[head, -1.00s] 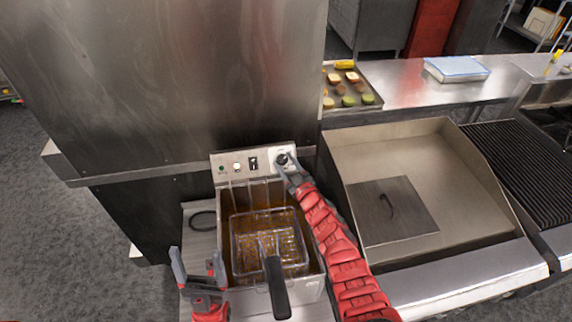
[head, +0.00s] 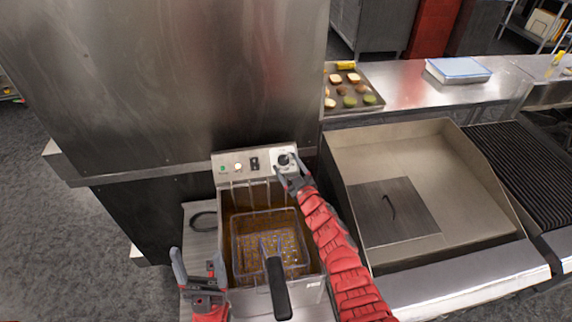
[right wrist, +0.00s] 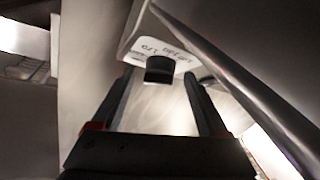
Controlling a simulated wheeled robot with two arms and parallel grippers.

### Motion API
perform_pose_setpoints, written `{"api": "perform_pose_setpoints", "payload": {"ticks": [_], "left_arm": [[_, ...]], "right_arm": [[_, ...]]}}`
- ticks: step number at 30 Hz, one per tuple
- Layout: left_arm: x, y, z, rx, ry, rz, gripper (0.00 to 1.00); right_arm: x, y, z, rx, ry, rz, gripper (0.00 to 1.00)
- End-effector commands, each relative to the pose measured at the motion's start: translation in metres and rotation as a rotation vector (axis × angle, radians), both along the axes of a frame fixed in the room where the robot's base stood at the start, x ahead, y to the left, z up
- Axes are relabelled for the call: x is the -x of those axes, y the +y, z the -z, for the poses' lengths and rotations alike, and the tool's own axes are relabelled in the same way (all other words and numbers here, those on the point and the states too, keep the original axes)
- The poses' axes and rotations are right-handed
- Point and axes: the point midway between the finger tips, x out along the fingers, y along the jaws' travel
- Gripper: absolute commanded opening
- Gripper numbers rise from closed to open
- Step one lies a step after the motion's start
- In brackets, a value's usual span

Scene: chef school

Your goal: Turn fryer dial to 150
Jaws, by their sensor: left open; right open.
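The fryer (head: 310,285) stands in the lower middle of the head view, with its control panel (head: 227,161) at the back. The round dark dial (head: 284,159) is at the panel's right end. In the right wrist view the dial (right wrist: 160,69) shows end-on, with numbers behind it too blurred to read surely. My right gripper (head: 291,168) is open just in front of the dial, its fingers pointing at it. In the right wrist view the dial appears between the fingertips (right wrist: 160,78); contact cannot be told. My left gripper (head: 196,265) is open and empty at the fryer's front left.
A wire basket (head: 268,237) with a dark handle sits in the fryer's oil. A griddle (head: 468,190) with a flat metal lid stands to the right. A tall steel cabinet (head: 170,80) rises behind the panel. A food tray (head: 350,88) lies on the back counter.

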Motion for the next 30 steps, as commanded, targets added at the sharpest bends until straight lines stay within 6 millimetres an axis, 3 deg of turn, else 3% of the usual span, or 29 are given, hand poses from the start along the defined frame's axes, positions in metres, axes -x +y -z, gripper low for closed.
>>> {"api": "perform_pose_setpoints", "payload": {"ticks": [10, 24, 30], "left_arm": [[0.000, 0.000, -0.001, 0.000, 0.000, 0.000, 0.77], [0.000, 0.000, 0.021, 0.000, 0.000, 0.000, 0.77], [0.000, 0.000, 0.027, 0.000, 0.000, 0.000, 0.77]], "right_arm": [[0.050, -0.021, 0.003, 0.003, 0.000, -0.007, 0.77], [0.126, -0.060, 0.009, 0.002, 0.003, -0.006, 0.77], [0.145, -0.071, 0.008, 0.001, 0.003, -0.002, 0.77]]}}
